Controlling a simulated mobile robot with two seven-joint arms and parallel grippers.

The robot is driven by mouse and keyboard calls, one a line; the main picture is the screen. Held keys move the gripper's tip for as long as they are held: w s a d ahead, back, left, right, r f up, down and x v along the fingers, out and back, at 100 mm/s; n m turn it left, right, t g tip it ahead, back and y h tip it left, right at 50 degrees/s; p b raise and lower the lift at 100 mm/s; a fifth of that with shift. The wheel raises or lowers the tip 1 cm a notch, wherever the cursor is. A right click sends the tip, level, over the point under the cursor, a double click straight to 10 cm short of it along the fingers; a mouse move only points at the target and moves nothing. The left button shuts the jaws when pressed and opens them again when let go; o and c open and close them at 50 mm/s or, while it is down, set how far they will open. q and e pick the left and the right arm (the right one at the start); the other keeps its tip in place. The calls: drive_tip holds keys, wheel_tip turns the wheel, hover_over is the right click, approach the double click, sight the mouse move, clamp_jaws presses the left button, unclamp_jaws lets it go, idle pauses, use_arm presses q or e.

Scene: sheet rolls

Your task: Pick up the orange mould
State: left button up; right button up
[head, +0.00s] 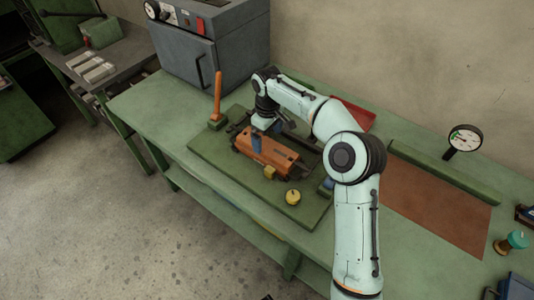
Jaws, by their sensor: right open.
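The orange mould (268,151) lies on a dark green board on the green workbench. It is a long block, set at a slant, with dark fittings at its ends. My right arm reaches in from the lower right, and my right gripper (264,133) points down over the left part of the mould. The gripper is open, with a blue part showing at the mould's side. Whether the fingers touch the mould is hard to tell at this size. My left gripper is not in view.
A grey oven (212,50) stands behind. A dial gauge (464,138) and brown sheet (440,205) are at right. The bench's left end is clear.

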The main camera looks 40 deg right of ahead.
sight(267, 145)
drive_tip(key=shift+f+b, duration=0.35)
drive_tip(key=shift+f, duration=2.65)
drive_tip(key=shift+a, duration=0.1)
drive_tip(key=c, duration=1.4)
drive_tip(key=shift+w+r, duration=0.2)
drive_tip(key=shift+r, duration=0.05)
drive_tip(key=c, duration=0.3)
